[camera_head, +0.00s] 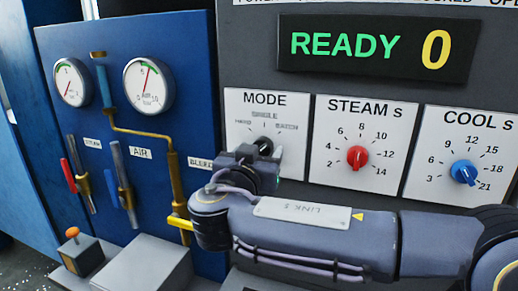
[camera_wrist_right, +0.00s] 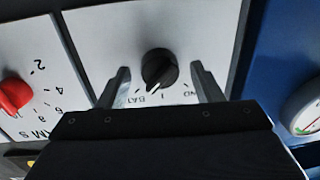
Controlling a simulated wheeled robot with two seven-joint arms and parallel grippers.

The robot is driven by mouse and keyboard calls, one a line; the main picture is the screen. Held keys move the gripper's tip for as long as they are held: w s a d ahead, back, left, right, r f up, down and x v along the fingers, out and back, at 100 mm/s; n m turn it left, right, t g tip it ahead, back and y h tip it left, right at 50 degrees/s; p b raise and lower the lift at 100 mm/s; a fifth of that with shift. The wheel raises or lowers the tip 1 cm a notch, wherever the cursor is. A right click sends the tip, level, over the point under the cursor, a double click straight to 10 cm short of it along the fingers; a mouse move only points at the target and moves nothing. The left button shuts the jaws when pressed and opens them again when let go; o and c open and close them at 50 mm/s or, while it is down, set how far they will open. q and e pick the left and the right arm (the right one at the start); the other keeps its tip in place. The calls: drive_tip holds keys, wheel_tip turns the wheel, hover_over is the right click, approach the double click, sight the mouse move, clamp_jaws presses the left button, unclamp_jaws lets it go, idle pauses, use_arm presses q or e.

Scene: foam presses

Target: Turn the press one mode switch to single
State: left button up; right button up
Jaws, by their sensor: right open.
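The press mode switch is a black knob (camera_head: 263,146) on the white MODE plate (camera_head: 288,112), with HAND, SINGLE and BATCH marked around it. In the right wrist view the knob (camera_wrist_right: 160,67) stands between the two fingers of my right gripper (camera_wrist_right: 160,72), with a gap on each side. The gripper is open. The knob's white pointer aims down and slightly left there, between the part-hidden BATCH lettering and a central tick. The gripper body hides part of the lettering. In the head view my right gripper (camera_head: 258,158) is at the knob and its fingers are hard to make out.
A red STEAM knob (camera_head: 357,157) and a blue COOL knob (camera_head: 463,172) sit to the right. A display (camera_head: 376,46) reads READY 0. The blue panel (camera_head: 195,85) at left carries gauges, levers and a yellow pipe handle (camera_head: 180,222) close to my right arm.

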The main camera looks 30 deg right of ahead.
drive_tip(key=c, duration=1)
drive_tip(key=shift+f+n+b, duration=0.2)
drive_tip(key=shift+n+b, duration=0.4)
drive_tip(key=shift+b, duration=0.25)
drive_tip(key=shift+n+b, duration=0.9)
drive_tip(key=shift+n, duration=0.2)
drive_tip(key=shift+r+n+g+b, duration=0.15)
drive_tip(key=shift+n+g+b, duration=0.1)
drive_tip(key=shift+n, duration=1)
drive_tip(key=shift+r+n+g+b, duration=0.1)
drive_tip(key=shift+n+g+b, duration=0.15)
drive_tip(key=shift+n, duration=1)
drive_tip(key=o, duration=1)
